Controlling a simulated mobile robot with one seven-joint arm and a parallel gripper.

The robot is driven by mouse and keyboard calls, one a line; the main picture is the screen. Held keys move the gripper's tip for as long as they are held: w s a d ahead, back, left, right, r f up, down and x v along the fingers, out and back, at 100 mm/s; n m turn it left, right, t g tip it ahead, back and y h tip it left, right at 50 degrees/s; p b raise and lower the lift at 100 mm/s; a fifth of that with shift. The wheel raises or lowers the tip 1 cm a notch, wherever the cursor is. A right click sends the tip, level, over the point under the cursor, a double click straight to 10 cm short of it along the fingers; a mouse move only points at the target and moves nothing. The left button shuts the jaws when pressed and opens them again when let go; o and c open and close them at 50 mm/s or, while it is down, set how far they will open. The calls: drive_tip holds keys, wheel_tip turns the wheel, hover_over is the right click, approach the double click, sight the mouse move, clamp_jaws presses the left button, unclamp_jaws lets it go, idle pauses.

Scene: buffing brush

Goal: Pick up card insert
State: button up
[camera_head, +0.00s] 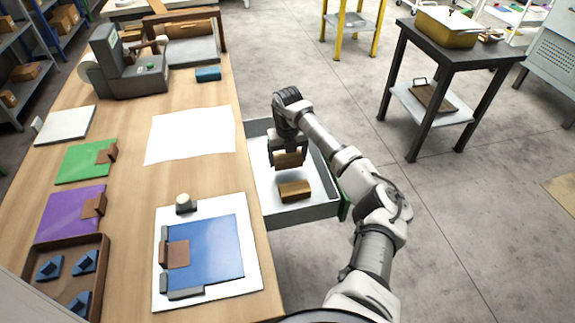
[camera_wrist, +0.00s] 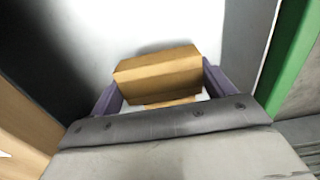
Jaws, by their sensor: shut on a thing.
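The card insert appears to be a small brown cardboard-like block (camera_head: 288,159), held at my gripper (camera_head: 287,150) inside the open drawer. In the wrist view, the brown block (camera_wrist: 157,73) spans the gap between the purple fingers of my gripper (camera_wrist: 162,88), which is shut on it. A second, similar brown block (camera_head: 294,190) lies on the drawer floor just in front of it. A small brown strip (camera_wrist: 172,103) shows below the held block in the wrist view; most of it is hidden. I cannot tell whether the held block touches the drawer floor.
The grey drawer (camera_head: 325,211) has raised walls close around my gripper. The wooden bench (camera_head: 130,200) on the left carries a white sheet (camera_head: 190,134), a white board with a blue panel (camera_head: 210,250) and a brown tray (camera_head: 104,250). A dark table (camera_head: 450,52) stands at the right.

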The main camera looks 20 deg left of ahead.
sight(288, 157)
wheel_tip(288, 157, up, 16)
drive_tip(key=b, duration=0.2)
